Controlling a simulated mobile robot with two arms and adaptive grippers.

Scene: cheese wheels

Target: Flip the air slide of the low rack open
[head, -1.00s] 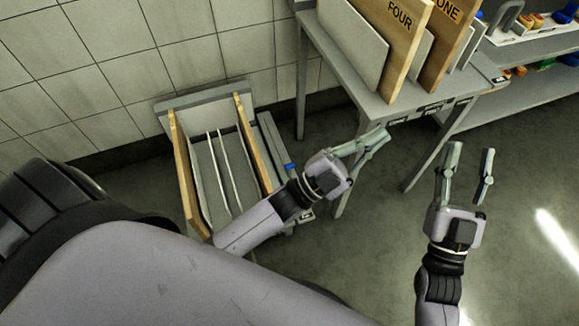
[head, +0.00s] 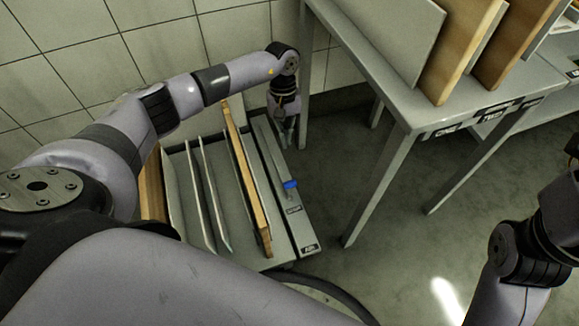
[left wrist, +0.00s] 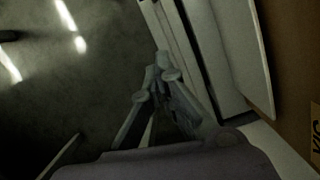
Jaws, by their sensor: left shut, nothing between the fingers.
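The low rack (head: 279,247) stands on the floor by the tiled wall, with upright boards in it. Its air slide runs along a grey strip on the rack's right side, with a blue knob (head: 290,184) about midway and small dark labels beside and below it. My left gripper (head: 287,135) points down near the far end of this strip, its fingers shut and empty. In the left wrist view the closed fingers (left wrist: 164,68) are beside the pale rails of the rack's side; I cannot tell whether they touch. The knob is not seen there. My right gripper is out of view.
A taller grey table (head: 400,105) with large upright boards stands close on the right; its near leg (head: 375,195) is beside the rack. The tiled wall is behind. The floor (head: 400,245) right of the rack is clear.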

